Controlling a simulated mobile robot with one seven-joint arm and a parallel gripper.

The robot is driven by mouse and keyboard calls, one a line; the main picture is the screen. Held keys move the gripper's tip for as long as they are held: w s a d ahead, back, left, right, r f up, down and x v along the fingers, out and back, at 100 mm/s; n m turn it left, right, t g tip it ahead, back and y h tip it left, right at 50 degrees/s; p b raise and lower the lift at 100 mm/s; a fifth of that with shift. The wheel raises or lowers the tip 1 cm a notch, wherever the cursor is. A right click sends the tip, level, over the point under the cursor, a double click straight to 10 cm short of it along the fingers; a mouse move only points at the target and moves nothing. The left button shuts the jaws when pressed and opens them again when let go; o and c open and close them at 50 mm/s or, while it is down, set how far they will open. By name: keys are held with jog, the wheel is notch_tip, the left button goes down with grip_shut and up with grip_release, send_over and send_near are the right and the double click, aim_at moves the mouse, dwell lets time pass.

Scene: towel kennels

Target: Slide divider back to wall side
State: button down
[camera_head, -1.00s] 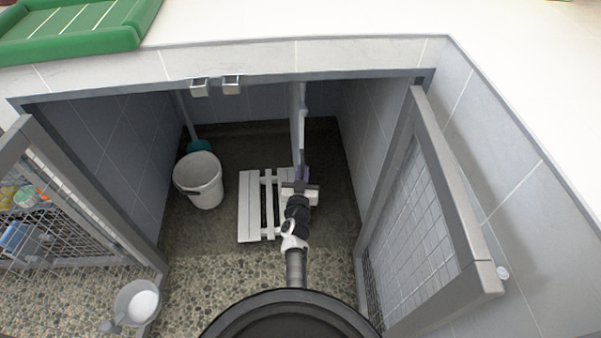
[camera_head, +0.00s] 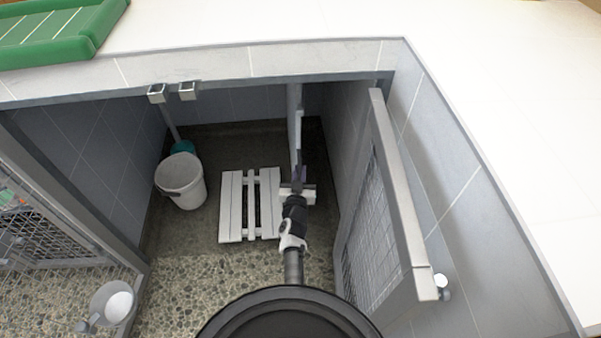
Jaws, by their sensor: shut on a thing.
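The divider (camera_head: 296,118) is a thin pale upright panel, seen nearly edge-on at the back of the open kennel bay. It stands close to the right side wall (camera_head: 347,130), with a narrow dark gap between them. My gripper (camera_head: 299,176) reaches in from the front and is shut on the near edge of the divider. The fingertips are small, and the exact contact is partly hidden by the gripper body.
A white slatted board (camera_head: 231,205) lies on the floor just left of my gripper. A white bucket (camera_head: 183,184) stands farther left. Open mesh doors flank the bay, right (camera_head: 390,180) and left (camera_head: 62,195). A grey bowl (camera_head: 103,305) sits front left.

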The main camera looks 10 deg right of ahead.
jog(key=shift+d, duration=0.3)
jog(key=c, duration=1.6)
grip_release()
jog(key=shift+o, duration=0.2)
jog(key=s+a+p, duration=0.2)
jog(key=s+p, duration=0.3)
jog(key=s, duration=0.8)
jog(key=shift+s+a, duration=0.3)
jog(key=shift+a, duration=0.05)
